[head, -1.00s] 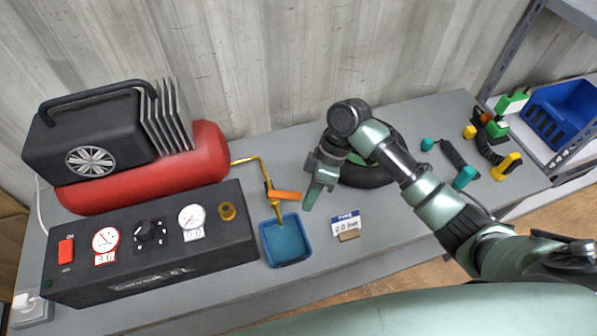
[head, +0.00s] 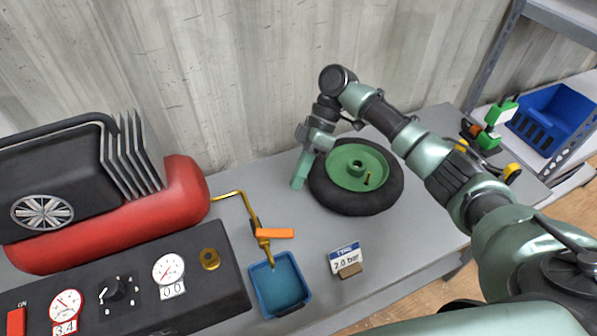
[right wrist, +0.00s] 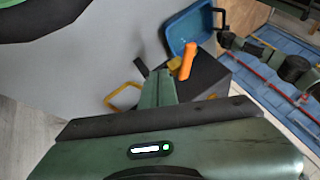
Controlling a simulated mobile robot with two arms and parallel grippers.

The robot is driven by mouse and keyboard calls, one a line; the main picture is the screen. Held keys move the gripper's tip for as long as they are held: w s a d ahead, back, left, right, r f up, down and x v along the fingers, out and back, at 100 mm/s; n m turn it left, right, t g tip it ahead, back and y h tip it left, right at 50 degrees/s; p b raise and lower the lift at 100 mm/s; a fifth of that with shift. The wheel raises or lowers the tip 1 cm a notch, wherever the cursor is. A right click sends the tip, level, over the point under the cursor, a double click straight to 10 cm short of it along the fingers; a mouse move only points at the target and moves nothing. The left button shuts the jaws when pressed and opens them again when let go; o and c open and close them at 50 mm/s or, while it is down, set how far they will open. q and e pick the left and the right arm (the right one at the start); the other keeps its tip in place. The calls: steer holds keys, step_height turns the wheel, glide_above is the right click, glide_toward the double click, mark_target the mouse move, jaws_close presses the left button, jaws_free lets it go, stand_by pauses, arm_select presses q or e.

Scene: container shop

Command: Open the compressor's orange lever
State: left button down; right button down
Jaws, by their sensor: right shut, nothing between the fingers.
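The orange lever (head: 275,233) sits on a brass valve and pipe (head: 243,204) coming from the compressor's red tank (head: 185,200). It points right, crosswise to the spout, above a blue tray (head: 301,283). My right gripper (head: 298,184) is shut and empty, beyond the lever and slightly right of it, apart from it, beside the wheel. In the right wrist view, the shut fingers (right wrist: 160,82) show with the orange lever (right wrist: 187,62) to their right and the blue tray (right wrist: 190,28) behind. My left gripper is not in view.
A black-tyred wheel with a green hub (head: 350,167) lies right of my gripper. A "2.0 bar" sign (head: 346,260) stands right of the tray. The control panel (head: 130,290) shows dials reading 3.4 and 0.0. A blue bin (head: 551,115) is on the right shelf.

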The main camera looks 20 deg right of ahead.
mark_target(275, 234)
steer(key=s+a+f+p, duration=0.4)
steer(key=s+f, duration=0.1)
steer(key=shift+s+a, duration=0.15)
steer(key=shift+a, duration=0.25)
steer(key=shift+f, duration=0.1)
